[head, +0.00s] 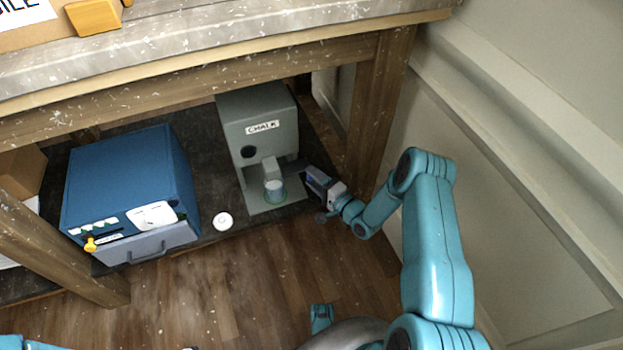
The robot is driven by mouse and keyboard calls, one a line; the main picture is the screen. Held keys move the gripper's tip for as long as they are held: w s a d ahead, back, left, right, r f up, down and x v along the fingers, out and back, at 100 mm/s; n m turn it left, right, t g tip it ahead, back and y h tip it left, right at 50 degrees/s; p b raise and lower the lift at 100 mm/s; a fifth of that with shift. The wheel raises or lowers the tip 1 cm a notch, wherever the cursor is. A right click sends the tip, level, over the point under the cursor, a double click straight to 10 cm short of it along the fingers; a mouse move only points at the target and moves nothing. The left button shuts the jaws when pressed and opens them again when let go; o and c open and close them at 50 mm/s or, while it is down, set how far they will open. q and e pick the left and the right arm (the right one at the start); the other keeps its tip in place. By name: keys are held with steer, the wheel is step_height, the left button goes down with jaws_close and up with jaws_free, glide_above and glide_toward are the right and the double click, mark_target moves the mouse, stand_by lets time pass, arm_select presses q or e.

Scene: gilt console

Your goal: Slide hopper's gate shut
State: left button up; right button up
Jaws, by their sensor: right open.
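The hopper (270,108) is a grey box labelled CHALK on the lower shelf, with a dark round hole in its front and a short spout (269,168) below. A dark flat piece, seemingly the gate (291,167), sticks out to the right of the spout. A pale cup (275,187) stands on a green ring under the spout. My right gripper (308,177) is open, just right of the gate's outer end; whether they touch I cannot tell. My left gripper is out of view.
A blue box (125,180) with a grey drawer and a yellow knob stands left on the shelf. A small white round thing (223,221) lies between it and the hopper. A wooden table leg (380,110) rises close behind my right gripper. The tabletop (220,40) overhangs the shelf.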

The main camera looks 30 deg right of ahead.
mark_target(297, 171)
steer(key=shift+w+a, duration=0.15)
steer(key=shift+w, duration=0.6)
jaws_close()
steer(key=shift+w+a, duration=0.2)
steer(key=shift+a, duration=0.6)
steer(key=shift+w+a, duration=0.15)
steer(key=shift+a, duration=0.6)
steer(key=shift+w+a, duration=0.2)
steer(key=shift+a, duration=0.6)
jaws_free()
steer(key=shift+a, duration=0.1)
steer(key=shift+s, duration=0.1)
